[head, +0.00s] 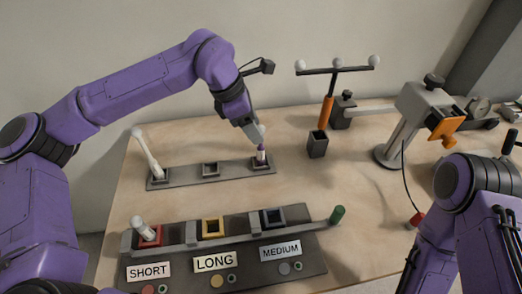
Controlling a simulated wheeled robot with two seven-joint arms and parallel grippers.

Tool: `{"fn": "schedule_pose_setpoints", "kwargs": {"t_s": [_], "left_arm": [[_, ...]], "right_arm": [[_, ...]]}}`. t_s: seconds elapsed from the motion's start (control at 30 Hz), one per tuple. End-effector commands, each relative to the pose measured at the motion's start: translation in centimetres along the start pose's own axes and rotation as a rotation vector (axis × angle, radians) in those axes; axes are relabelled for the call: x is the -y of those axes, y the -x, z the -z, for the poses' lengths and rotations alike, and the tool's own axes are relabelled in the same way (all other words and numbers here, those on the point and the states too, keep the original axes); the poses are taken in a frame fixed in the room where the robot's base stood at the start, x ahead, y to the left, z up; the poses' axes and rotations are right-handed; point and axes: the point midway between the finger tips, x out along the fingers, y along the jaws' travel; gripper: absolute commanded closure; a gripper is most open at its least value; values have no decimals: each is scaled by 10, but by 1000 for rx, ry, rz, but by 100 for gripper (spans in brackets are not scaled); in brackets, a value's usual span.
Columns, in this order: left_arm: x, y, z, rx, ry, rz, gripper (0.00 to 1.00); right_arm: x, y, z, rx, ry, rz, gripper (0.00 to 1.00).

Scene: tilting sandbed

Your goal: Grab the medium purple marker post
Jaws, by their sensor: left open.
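A short post (261,157), white below with a purple band near its top, stands in the right socket of the grey rear strip (212,171). My left gripper (259,139) is open and reaches down to the top of this post, with its fingertips beside it. I cannot tell whether the fingers touch it. A taller white post (148,152) leans in the strip's left socket. The strip's middle socket (210,169) looks empty. My right arm shows at the lower right, but its gripper is out of view.
The front rack (305,272) has sockets labelled SHORT, LONG and MEDIUM; a white post (143,229) stands in the red SHORT one. A T-shaped orange-handled tool (327,112) and a grey clamp stand (397,145) are behind, right.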

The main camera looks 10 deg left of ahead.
Motion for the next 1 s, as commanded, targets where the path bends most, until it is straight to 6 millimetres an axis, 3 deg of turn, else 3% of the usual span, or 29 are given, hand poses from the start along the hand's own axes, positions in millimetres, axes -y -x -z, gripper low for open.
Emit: {"fn": "schedule_pose_setpoints", "kwargs": {"t_s": [0.3,0.57,0.73,1.0], "left_arm": [[-4,-49,-8,0,0,3,45],[-5,-55,-7,1,1,-1,45],[-5,-54,-7,1,1,0,97],[-5,-54,-8,1,1,-1,100]], "right_arm": [[-1,12,5,0,0,0,57],[-1,11,4,0,0,0,57],[-1,11,4,0,0,0,57],[-1,11,4,0,0,0,57]]}}
